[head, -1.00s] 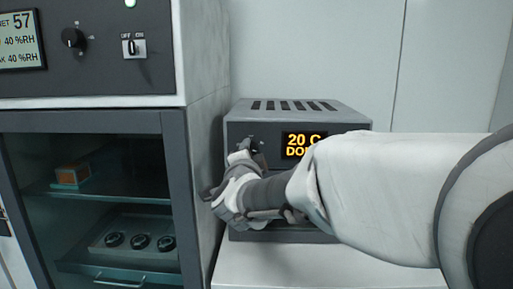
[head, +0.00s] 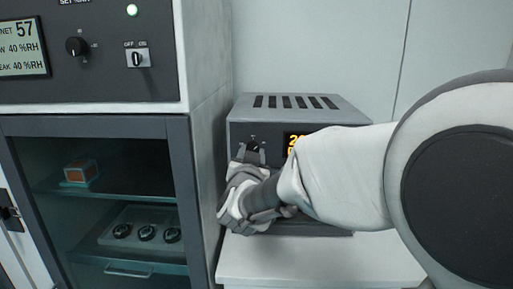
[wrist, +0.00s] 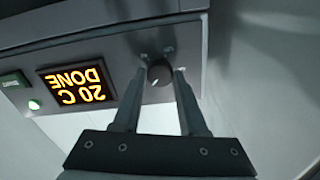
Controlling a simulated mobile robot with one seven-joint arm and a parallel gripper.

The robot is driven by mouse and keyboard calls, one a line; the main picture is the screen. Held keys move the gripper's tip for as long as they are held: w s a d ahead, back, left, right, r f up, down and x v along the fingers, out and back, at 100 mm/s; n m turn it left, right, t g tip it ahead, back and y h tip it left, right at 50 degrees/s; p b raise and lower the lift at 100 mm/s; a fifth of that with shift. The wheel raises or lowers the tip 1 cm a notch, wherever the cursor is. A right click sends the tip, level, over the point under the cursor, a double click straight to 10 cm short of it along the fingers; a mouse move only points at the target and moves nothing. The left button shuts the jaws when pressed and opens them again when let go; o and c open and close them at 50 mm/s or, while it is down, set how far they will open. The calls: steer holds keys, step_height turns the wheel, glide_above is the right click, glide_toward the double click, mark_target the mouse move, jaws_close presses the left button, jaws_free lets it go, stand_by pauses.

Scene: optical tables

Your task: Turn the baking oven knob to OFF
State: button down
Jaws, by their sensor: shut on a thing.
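The baking oven (head: 305,104) is a grey box with a slotted top on the white table. Its dark round knob (wrist: 160,76) is on the front panel, with a light mark on its face. My gripper (wrist: 161,71) has one finger on each side of the knob and is shut on it. In the head view the gripper (head: 250,152) is at the upper left of the oven front, and my arm hides much of that front. The display (wrist: 76,86) reads "20 C DONE", upside down in the wrist view. The knob's label marks are too small to read.
A tall cabinet (head: 191,170) stands close to the left of the oven, with a control panel (head: 100,50) above a glass door. Behind the glass are a small orange box (head: 80,172) and several dark round parts. The white tabletop (head: 300,262) is clear in front.

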steer(key=n+p, duration=0.2)
steer(key=n, duration=0.3)
steer(key=shift+r+n+p, duration=0.1)
steer(key=shift+n+p, duration=0.2)
steer(key=shift+p, duration=0.1)
steer(key=shift+n+p, duration=0.9)
steer(key=shift+n, duration=1)
steer(key=shift+c, duration=2.2)
jaws_free()
steer(key=shift+s, duration=0.1)
steer(key=s+b, duration=0.3)
steer(key=s, duration=1.4)
steer(key=shift+a, duration=0.3)
